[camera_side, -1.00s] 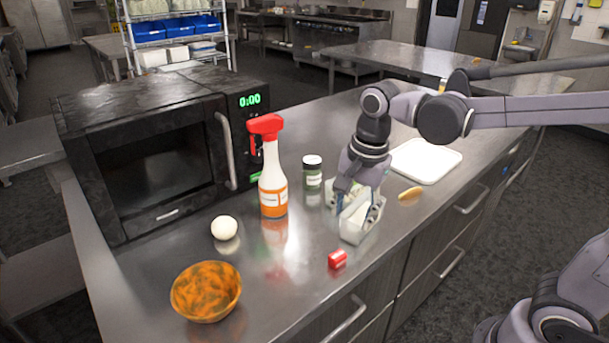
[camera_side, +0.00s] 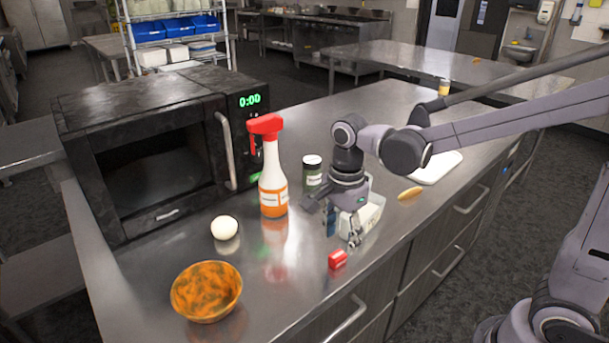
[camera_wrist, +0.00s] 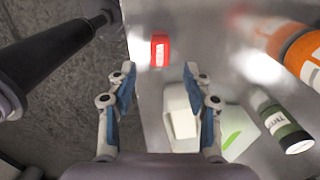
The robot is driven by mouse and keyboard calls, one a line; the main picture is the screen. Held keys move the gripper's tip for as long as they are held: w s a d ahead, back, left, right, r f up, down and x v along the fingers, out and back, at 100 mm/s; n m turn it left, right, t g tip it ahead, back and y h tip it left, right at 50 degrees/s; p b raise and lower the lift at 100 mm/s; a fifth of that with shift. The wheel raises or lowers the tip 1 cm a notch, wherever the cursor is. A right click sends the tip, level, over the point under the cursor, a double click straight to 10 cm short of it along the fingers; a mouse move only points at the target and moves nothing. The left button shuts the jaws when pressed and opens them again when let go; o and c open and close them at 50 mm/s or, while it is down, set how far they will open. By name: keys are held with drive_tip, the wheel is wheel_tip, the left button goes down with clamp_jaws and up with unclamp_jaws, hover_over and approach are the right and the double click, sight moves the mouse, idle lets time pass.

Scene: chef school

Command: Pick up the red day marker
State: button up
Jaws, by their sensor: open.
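The red day marker (camera_side: 337,259) is a small red block with a white patch, lying on the steel counter near its front edge. It also shows in the wrist view (camera_wrist: 160,50), at the top, beyond my fingertips and roughly between their lines. My gripper (camera_side: 342,236) is open and empty, above the counter just behind the marker and apart from it. In the wrist view my two fingers (camera_wrist: 160,75) are spread wide. A white, clear-sided container (camera_side: 372,219) stands behind my gripper, which partly hides it.
A black microwave (camera_side: 150,150) is at the back left. A white board (camera_side: 440,166) lies right. Counter around the marker is clear.

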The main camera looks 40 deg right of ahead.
sight(339, 254)
drive_tip(key=shift+a+f, duration=0.1)
drive_tip(key=shift+f, duration=2.35)
drive_tip(key=c, duration=1)
